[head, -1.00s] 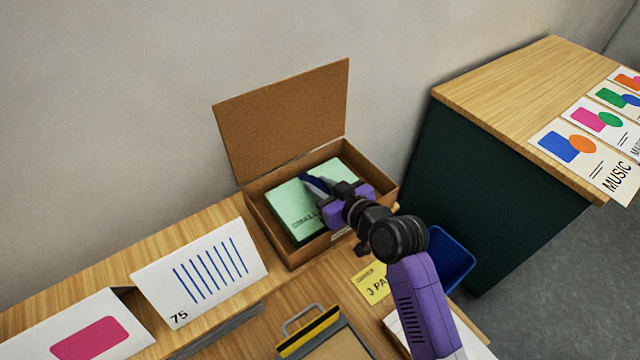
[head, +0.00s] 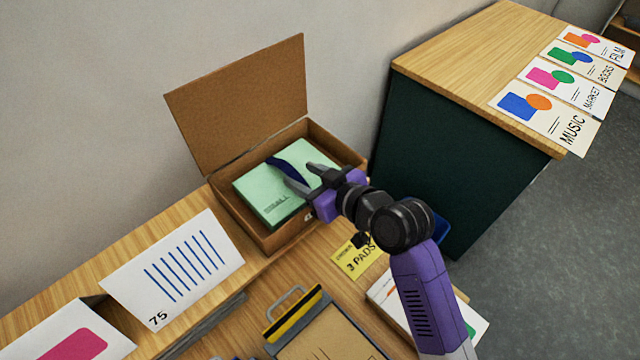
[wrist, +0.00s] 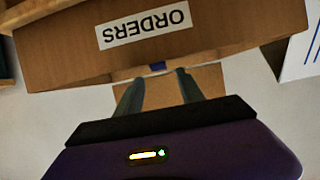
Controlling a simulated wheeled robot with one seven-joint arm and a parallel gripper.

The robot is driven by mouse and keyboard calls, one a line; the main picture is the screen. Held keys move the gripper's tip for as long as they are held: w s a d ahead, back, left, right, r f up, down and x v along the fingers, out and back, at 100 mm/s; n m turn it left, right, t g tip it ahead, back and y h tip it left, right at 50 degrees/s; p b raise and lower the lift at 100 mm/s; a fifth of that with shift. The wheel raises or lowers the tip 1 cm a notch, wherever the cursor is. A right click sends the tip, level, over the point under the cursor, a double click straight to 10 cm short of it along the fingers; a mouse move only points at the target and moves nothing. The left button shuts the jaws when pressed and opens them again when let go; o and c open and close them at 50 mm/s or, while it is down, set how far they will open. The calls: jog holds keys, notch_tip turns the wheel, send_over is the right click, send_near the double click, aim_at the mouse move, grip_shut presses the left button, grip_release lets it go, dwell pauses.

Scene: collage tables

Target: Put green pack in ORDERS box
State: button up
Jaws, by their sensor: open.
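The green pack (head: 262,194) lies flat inside the open cardboard ORDERS box (head: 287,236) in the head view. A dark blue band (head: 290,167) shows across it, partly hidden by my gripper. My gripper (head: 300,173) is open, with its two fingers apart over the box's near right part, and I see nothing held between them. In the wrist view the ORDERS label (wrist: 144,24) appears upside down on the box front, and a small blue patch (wrist: 158,67) shows between the finger ends.
The box's lid (head: 240,105) stands open at the back. A card marked 75 (head: 175,268), a yellow 3 PADS card (head: 357,258) and a clipboard (head: 330,335) are nearby. A blue bin (head: 442,229) is partly behind my arm. A second table (head: 470,60) holds several printed cards.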

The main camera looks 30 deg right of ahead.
jog(key=v, duration=0.5)
jog(key=shift+s+r+b, duration=0.15)
jog(key=shift+s+b, duration=0.15)
jog(key=shift+b, duration=0.05)
jog(key=s+f+m+h, duration=0.1)
jog(key=s+f+m, duration=0.15)
jog(key=s, duration=0.55)
jog(key=s+f+m+h, duration=0.15)
jog(key=s+f, duration=0.25)
jog(key=s, duration=0.4)
jog(key=s+a+r+n, duration=0.1)
jog(key=s+r, duration=0.2)
jog(key=s, duration=0.4)
jog(key=s+a+r+t, duration=0.1)
jog(key=s+r, duration=0.2)
jog(key=s, duration=0.4)
jog(key=shift+s+n, duration=0.15)
jog(key=shift+n, duration=0.25)
jog(key=shift+f, duration=0.15)
notch_tip(320, 180, down, 2)
jog(key=shift+f+b, duration=0.1)
jog(key=shift+b, duration=1.05)
